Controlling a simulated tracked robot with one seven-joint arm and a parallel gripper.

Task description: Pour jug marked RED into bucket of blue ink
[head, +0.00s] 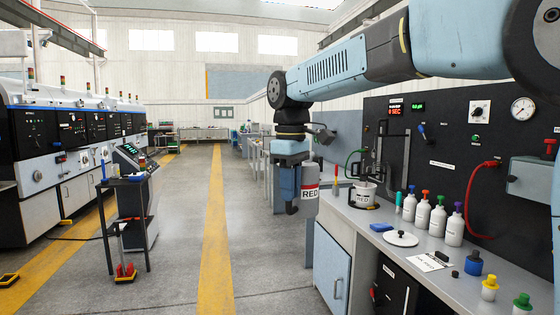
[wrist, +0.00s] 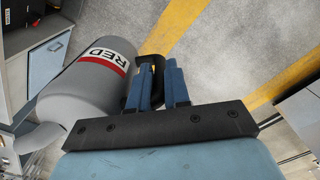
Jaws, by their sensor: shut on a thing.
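The grey jug with a white and red label reading RED (head: 310,182) hangs from my gripper (head: 291,207), left of the counter and over the floor. In the wrist view the same jug (wrist: 82,95) lies left of my blue fingers (wrist: 161,85), which are shut on its dark handle. In the head view the jug looks roughly upright. A small white bucket (head: 364,194) stands on the counter under a dark stand, to the right of the jug and apart from it. Its label and the ink inside are too small to tell.
A black panel (head: 450,130) rises behind.

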